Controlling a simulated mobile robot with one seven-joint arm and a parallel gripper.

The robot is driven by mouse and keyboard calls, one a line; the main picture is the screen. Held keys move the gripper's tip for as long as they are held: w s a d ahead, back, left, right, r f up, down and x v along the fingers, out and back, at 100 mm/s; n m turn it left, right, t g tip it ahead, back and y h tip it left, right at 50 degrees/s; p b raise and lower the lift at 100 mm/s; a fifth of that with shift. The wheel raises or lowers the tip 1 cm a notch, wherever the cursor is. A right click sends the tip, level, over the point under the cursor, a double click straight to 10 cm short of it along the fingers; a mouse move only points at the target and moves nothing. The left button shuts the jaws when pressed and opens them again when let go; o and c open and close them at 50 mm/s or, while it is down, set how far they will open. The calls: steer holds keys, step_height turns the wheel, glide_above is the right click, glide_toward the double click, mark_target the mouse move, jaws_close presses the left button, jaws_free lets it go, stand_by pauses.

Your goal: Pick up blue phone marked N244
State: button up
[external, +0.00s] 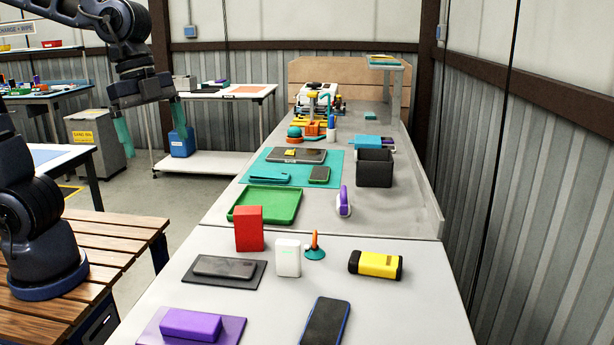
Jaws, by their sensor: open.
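A phone with a dark screen and a blue edge (325,322) lies flat at the front of the near light grey table, cut off by the bottom of the picture. No N244 mark can be read on it. My gripper (153,133) is at the upper left, with its two teal fingers pointing down and spread apart. It is open and empty, held in the air left of the tables, far from the phone.
A grey phone on a dark mat (258,281), a purple box (190,324), a red box (249,229), a white box (288,257) and a yellow-black device (375,265) share the near table (410,310). Beyond are a green tray (289,204) and a dark bin (375,168). A wall runs along the right.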

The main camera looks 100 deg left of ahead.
steer(key=w+f+m+g, duration=0.1)
steer(key=w+f+m, duration=0.15)
steer(key=w, duration=0.65)
steer(key=m+g+h, duration=0.3)
steer(key=m+h, duration=0.1)
steer(key=m, duration=0.7)
glide_above(326, 322)
steer(key=a, duration=0.5)
step_height(326, 322, down, 21)
steer(key=x, duration=0.6)
steer(key=w+x, duration=0.1)
steer(key=x, duration=0.3)
steer(key=shift+f, duration=0.15)
steer(key=c, duration=1.2)
steer(key=shift+t+y, duration=0.3)
